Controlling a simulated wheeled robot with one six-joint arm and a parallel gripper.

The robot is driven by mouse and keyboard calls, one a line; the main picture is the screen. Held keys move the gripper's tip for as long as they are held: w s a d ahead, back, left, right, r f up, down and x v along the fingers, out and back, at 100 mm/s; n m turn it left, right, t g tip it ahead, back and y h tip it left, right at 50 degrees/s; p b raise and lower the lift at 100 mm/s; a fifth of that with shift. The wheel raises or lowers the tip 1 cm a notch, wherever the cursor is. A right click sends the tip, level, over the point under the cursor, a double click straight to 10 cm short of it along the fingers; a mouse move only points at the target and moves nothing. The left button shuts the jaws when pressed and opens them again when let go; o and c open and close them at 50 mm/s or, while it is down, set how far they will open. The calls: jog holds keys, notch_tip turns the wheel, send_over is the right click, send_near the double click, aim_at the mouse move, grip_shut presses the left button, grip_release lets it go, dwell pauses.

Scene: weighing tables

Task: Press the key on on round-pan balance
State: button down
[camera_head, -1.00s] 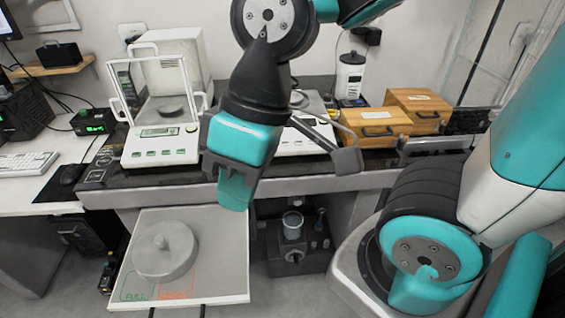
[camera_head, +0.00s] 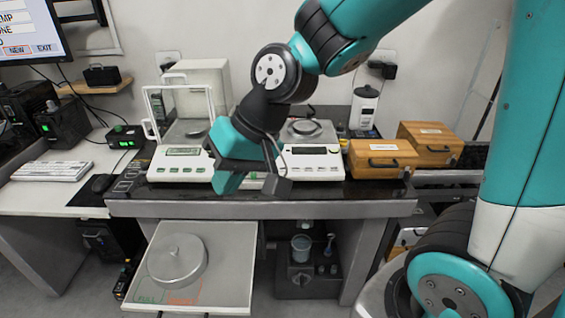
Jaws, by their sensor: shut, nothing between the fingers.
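The round-pan balance (camera_head: 311,158) stands on the dark weighing table, right of centre, with a round metal pan (camera_head: 306,129) on top and a dark display on its front. Its left front part is hidden behind my gripper and wrist, and I cannot make out the key named on. My gripper (camera_head: 226,184) is shut and empty, pointing down in front of the gap between the two balances. It overlaps the right end of the other balance's front in the picture; I cannot tell whether it touches anything.
A balance with a glass draft shield (camera_head: 184,165) stands to the left. Two wooden boxes (camera_head: 383,158) sit to the right, near a white bottle (camera_head: 364,107). Below, a pulled-out white shelf (camera_head: 229,262) bears a round metal weight (camera_head: 177,259). A keyboard (camera_head: 52,171) lies at left.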

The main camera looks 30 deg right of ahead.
jog(key=w+d+f+m+t+p, duration=0.1)
jog(key=w+d+m+t+p, duration=0.35)
jog(key=w, duration=0.75)
jog(key=m+t+h+p, duration=0.5)
jog(key=m+h+p, duration=0.1)
jog(key=m, duration=1.4)
send_over(283, 169)
jog(key=s+a, duration=0.2)
jog(key=s, duration=0.1)
notch_tip(283, 169, down, 12)
jog(key=shift+a+f+b, duration=0.2)
jog(key=shift+b, duration=0.1)
jog(key=shift+f, duration=0.1)
jog(key=f+b, duration=0.2)
jog(key=w+d+f+b, duration=0.1)
jog(key=f+b, duration=0.1)
jog(key=f, duration=0.1)
jog(key=w+f+b, duration=0.1)
jog(key=f+b, duration=0.1)
jog(key=f, duration=0.1)
jog(key=shift+d+f+b, duration=0.1)
jog(key=shift+d+b, duration=0.1)
jog(key=shift+b, duration=0.15)
jog(key=shift+f, duration=0.1)
jog(key=shift+w+f+b, duration=0.1)
jog(key=shift+f+b, duration=0.2)
jog(key=shift+b, duration=0.05)
